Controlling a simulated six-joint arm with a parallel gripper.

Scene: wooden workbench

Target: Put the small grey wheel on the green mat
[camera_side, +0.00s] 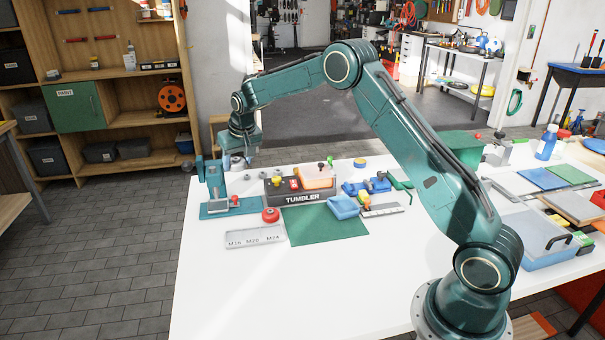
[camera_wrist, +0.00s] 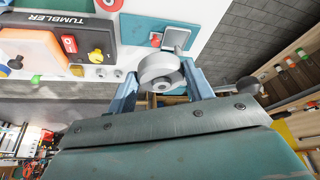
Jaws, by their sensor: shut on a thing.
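The small grey wheel (camera_wrist: 160,70) is between the two blue-grey fingers of my gripper (camera_wrist: 161,88) in the wrist view, and my gripper is shut on it. In the side view my gripper (camera_side: 238,157) is at the far left end of the white bench, near the teal stand. The wheel is too small there to tell clearly. The green mat (camera_side: 325,222) lies flat on the bench, to the right of and nearer the camera than my gripper. Its visible surface is bare. The mat does not show in the wrist view.
The tumbler box (camera_side: 300,198) stands behind the mat. A teal stand (camera_side: 217,190) is at the left edge. A red round piece (camera_side: 270,215) and a marked grey tray (camera_side: 255,237) lie left of the mat. A blue bin (camera_side: 343,207) stands by its right back corner.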

